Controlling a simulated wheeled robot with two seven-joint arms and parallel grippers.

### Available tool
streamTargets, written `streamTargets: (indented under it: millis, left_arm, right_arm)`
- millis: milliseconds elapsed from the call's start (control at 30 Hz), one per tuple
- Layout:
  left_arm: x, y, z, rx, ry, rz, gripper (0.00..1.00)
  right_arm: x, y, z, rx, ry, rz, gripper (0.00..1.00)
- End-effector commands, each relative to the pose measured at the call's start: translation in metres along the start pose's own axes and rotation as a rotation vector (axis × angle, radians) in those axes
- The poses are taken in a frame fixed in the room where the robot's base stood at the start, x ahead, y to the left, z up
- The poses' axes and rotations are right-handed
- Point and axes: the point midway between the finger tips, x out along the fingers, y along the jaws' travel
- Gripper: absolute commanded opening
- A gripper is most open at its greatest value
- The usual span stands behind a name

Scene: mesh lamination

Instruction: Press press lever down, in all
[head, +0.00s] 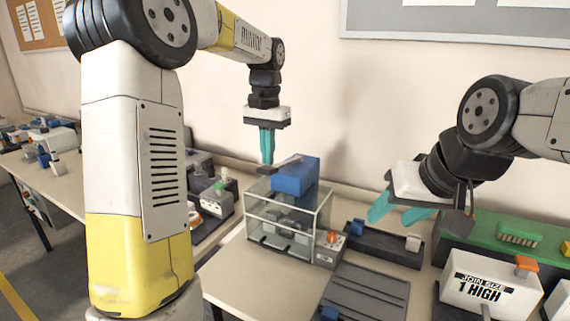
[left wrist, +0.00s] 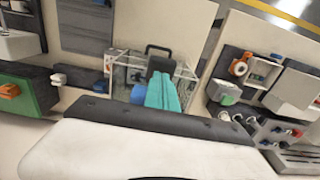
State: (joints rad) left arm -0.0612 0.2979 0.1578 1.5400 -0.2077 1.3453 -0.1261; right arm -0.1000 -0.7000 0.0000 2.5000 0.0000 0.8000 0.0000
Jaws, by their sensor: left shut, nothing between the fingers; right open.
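The press (head: 290,215) is a clear-walled box with a blue block (head: 296,175) on top, standing on the table. A dark lever (head: 279,166) sticks out at its upper left. My left gripper (head: 267,160) points straight down with its teal fingers shut and empty, its tips at or just above the lever; I cannot tell whether they touch. In the left wrist view the shut fingers (left wrist: 163,92) overlap the dark lever end, and a black handle loop (left wrist: 157,50) shows beyond. My right gripper (head: 392,213) is open and empty, to the right of the press.
A dark rail fixture with a blue block (head: 358,227) sits right of the press. A grey grooved tray (head: 365,295) lies in front. A white box marked "JOIN SIZE 1 HIGH" (head: 470,298) and a green unit (head: 480,235) stand at right. Other machines (head: 210,195) are at left.

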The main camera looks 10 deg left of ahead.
Motion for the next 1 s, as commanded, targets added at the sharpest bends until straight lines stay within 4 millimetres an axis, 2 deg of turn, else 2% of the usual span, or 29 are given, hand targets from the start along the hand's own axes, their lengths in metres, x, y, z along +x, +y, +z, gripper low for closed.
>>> streamTargets:
  millis: [167,367,1000]
  left_arm:
    - [0.015,0.000,0.001,0.000,-0.003,0.000,0.00]
    - [0.018,0.000,0.000,-0.001,-0.002,0.000,0.00]
    - [0.051,0.000,0.000,-0.001,-0.002,0.000,0.00]
  right_arm:
    - [0.000,0.000,0.000,0.000,0.000,0.000,0.49]
    - [0.000,0.000,0.000,0.000,0.000,0.000,0.49]
    - [0.000,0.000,0.000,0.000,0.000,0.000,0.49]
